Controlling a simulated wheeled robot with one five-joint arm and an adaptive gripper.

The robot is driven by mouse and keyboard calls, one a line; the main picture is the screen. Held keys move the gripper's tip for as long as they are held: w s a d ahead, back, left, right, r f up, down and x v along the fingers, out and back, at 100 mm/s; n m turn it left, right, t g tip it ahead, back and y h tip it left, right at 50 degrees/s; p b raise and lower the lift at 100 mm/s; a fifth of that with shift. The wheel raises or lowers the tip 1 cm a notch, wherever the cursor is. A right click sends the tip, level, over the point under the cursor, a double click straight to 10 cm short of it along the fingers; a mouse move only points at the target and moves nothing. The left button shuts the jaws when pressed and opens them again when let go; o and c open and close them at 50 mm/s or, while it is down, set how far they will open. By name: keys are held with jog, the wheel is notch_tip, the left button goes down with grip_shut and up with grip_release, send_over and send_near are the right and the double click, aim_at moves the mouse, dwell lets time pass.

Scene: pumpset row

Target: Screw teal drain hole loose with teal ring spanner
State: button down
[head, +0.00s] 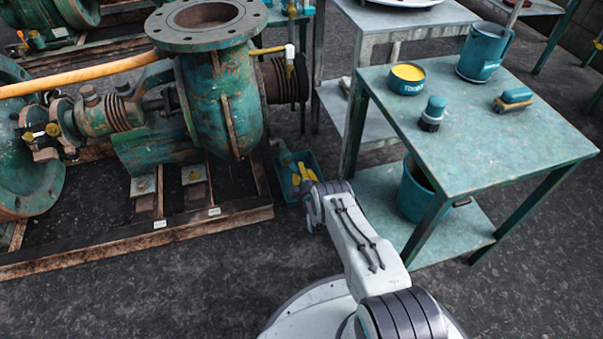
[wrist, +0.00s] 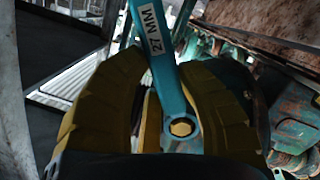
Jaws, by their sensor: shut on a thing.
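In the wrist view a teal ring spanner (wrist: 172,75) with a white "27 MM" label stands between the yellow fingers of my gripper (wrist: 165,62). The gripper is shut on the spanner near its ring end (wrist: 182,145), and the shaft runs up past the fingertips. Something yellow shows through the ring; I cannot tell what. In the head view my wrist (head: 322,200) is low, in front of the teal pump's right side; the fingers are hard to make out there. The weathered teal pump (head: 222,105) stands on its frame. I cannot make out the teal drain hole in either view.
A teal table (head: 470,140) stands right, bearing a tin (head: 407,80), bottle (head: 432,113), brush (head: 514,99) and jug (head: 483,52). A bucket (head: 413,190) stands beneath. Floor at front left is clear.

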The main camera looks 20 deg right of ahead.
jog(key=shift+w+d+r, duration=0.2)
jog(key=shift+d+r, duration=0.05)
jog(key=shift+r, duration=0.05)
jog(key=shift+d+r+n, duration=0.45)
jog(key=shift+d+n, duration=0.1)
jog(key=shift+n, duration=0.25)
jog(key=shift+w+d+r+n+t, duration=0.15)
jog(key=shift+d+r+n+t, duration=0.15)
jog(key=shift+r+n, duration=0.45)
jog(key=shift+n+h, duration=0.25)
jog(key=shift+h, duration=0.05)
dwell(0.7)
jog(key=c, duration=1.4)
grip_release()
jog(key=shift+f, duration=0.2)
grip_shut()
